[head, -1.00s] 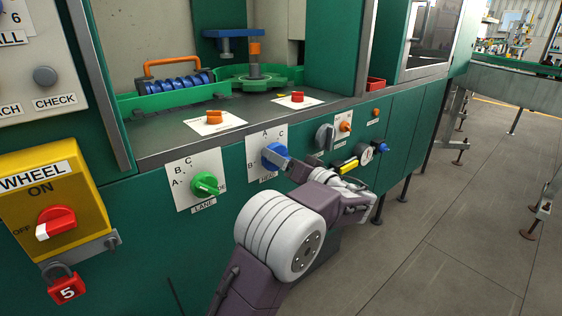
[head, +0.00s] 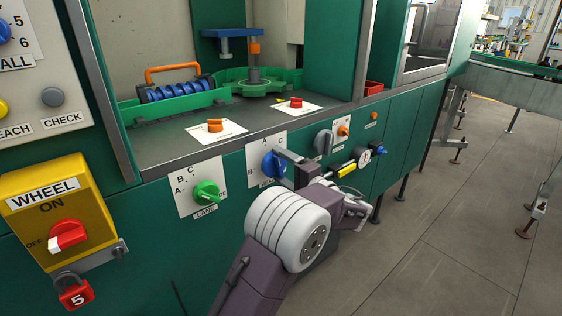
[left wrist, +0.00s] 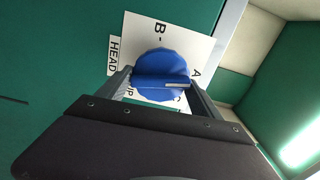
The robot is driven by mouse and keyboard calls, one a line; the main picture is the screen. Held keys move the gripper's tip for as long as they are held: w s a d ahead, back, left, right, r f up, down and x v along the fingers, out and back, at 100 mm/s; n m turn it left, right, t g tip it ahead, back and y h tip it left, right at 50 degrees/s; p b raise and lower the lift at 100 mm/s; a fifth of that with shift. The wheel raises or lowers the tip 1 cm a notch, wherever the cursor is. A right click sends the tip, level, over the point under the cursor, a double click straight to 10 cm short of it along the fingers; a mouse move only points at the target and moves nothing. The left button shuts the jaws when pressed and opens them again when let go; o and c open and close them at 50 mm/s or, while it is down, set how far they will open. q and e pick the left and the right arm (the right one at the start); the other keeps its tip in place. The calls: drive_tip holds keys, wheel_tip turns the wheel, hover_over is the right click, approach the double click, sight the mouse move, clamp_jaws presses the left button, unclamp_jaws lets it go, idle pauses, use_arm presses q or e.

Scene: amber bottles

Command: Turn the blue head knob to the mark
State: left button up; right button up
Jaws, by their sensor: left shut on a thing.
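The blue head knob (head: 269,164) sits on a white plate (head: 253,149) lettered A, B and C on the green machine front. My left gripper (head: 279,167) is shut on it, fingers on either side of its raised bar. In the left wrist view the knob (left wrist: 160,66) lies between the fingertips (left wrist: 160,84). A pale pointer line on its bar points right, roughly between the letters A and C; the exact mark is hard to tell. The gripper partly covers the plate's lower part. My right gripper is not in view.
A green lane knob (head: 206,192) is close left of the blue knob. A grey knob (head: 323,142), a yellow-handled part (head: 346,170) and a gauge (head: 364,156) are close to the right. A yellow wheel switch (head: 60,222) is far left. Open floor lies at right.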

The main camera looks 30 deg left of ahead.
use_arm(q)
drive_tip(key=m+p, duration=0.3)
drive_tip(key=shift+r+m, duration=0.1)
drive_tip(key=shift+m, duration=0.3)
drive_tip(key=m+p, duration=1.5)
drive_tip(key=shift+s+a+f+p, duration=0.1)
drive_tip(key=shift+s+f+p, duration=0.1)
drive_tip(key=shift+s+p, duration=0.15)
drive_tip(key=m+p, duration=0.3)
drive_tip(key=m, duration=0.1)
drive_tip(key=shift+m, duration=0.4)
drive_tip(key=shift+s+f+m+p, duration=0.15)
drive_tip(key=shift+m+p, duration=1.1)
drive_tip(key=shift+m, duration=0.65)
drive_tip(key=o, duration=1.4)
